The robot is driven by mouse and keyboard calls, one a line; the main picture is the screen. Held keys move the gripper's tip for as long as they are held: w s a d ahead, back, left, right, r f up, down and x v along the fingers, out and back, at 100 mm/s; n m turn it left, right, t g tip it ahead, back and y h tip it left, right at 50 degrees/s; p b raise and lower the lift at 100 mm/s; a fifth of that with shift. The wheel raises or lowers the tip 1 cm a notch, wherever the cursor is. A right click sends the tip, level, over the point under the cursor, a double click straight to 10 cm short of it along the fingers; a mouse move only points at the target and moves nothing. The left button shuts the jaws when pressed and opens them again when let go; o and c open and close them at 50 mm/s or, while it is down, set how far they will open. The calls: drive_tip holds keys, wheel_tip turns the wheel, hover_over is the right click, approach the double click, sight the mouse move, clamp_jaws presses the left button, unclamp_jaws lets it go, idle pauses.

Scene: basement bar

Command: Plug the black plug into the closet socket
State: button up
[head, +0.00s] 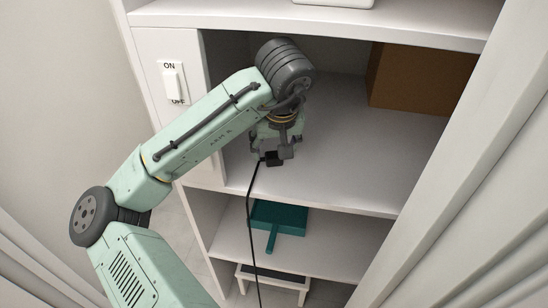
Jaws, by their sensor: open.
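The black plug (273,159) is on the white middle shelf, near its front edge. Its black cord (248,215) hangs over the edge and runs down past the lower shelf. My gripper (274,153) points down at the plug and is open, with its fingers right by the plug. The arm hides part of the fingers, so I cannot tell whether they touch it. I do not see the closet socket in this view.
A brown box (421,80) stands at the back right of the middle shelf. An ON/OFF switch (173,83) is on the left panel. A teal dustpan (279,219) lies on the lower shelf.

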sight(274, 155)
drive_tip(key=shift+x, duration=2)
drive_tip(key=shift+c, duration=0.2)
drive_tip(key=c, duration=1.1)
drive_tip(key=shift+r, duration=0.1)
drive_tip(key=shift+d+r, duration=0.1)
drive_tip(key=shift+r, duration=0.45)
wheel_tip(274, 155, up, 2)
drive_tip(key=shift+r, duration=0.25)
drive_tip(key=s, duration=0.5)
drive_tip(key=s+b, duration=0.1)
drive_tip(key=s, duration=0.4)
drive_tip(key=s+d+r+b, duration=0.1)
drive_tip(key=s, duration=0.5)
drive_tip(key=shift+r, duration=0.1)
